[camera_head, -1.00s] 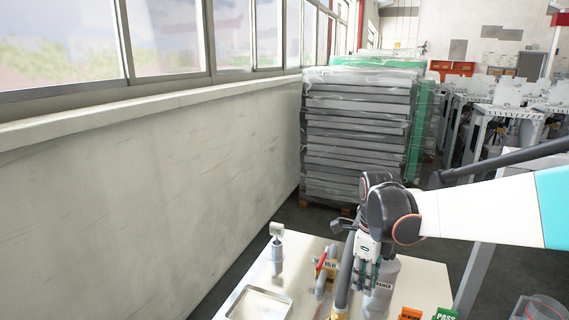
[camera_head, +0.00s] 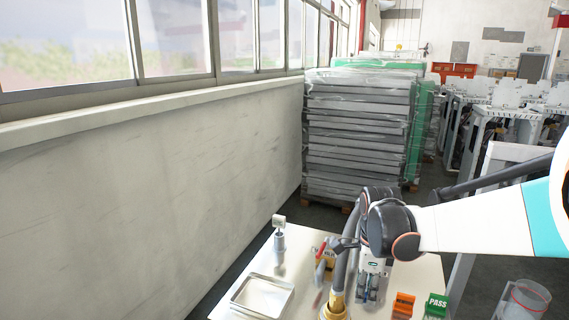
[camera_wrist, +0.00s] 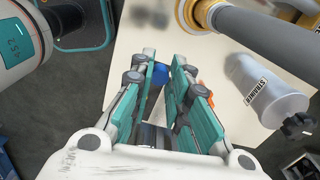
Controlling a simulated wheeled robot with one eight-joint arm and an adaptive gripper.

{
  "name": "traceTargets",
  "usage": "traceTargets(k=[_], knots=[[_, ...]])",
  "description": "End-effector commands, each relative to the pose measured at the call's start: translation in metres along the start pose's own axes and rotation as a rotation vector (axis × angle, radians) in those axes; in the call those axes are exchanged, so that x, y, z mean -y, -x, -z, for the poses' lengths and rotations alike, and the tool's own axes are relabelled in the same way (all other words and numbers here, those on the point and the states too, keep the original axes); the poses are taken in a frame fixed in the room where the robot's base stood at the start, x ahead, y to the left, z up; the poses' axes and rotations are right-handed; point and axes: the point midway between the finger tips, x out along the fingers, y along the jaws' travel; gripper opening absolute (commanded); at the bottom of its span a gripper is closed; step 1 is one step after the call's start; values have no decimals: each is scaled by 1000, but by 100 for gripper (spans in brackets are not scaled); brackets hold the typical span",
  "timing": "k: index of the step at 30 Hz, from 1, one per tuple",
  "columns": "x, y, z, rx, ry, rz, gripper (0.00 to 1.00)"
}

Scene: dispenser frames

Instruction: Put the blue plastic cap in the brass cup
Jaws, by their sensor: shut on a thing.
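The blue plastic cap (camera_wrist: 158,73) shows in the wrist view between the fingers of my gripper (camera_wrist: 164,64), near their tips. My gripper is shut on it, and the fingers hide part of it. In the head view my gripper (camera_head: 368,291) points down over the right part of the table, and the cap cannot be made out there. A brass-coloured piece (camera_head: 335,306) stands left of my gripper at the lower end of a grey hose. It also shows at the top of the wrist view (camera_wrist: 189,14). I cannot tell whether it is the brass cup.
The pale table (camera_head: 294,262) carries a metal tray (camera_head: 262,298), a grey upright fitting (camera_head: 280,248), and a valve (camera_head: 326,262). An orange block (camera_head: 403,305) and green PASS block (camera_head: 437,306) stand right of my gripper.

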Motion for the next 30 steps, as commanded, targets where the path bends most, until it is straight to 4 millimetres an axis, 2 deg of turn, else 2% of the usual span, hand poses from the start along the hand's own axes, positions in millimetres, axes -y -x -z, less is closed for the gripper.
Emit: traceTargets(k=[5, 21, 30], knots=[[0, -20, 0, 0, 232, 0, 0], [-9, -96, 4, 0, 1234, 0, 0], [-17, -128, 6, 0, 1695, 0, 0]])
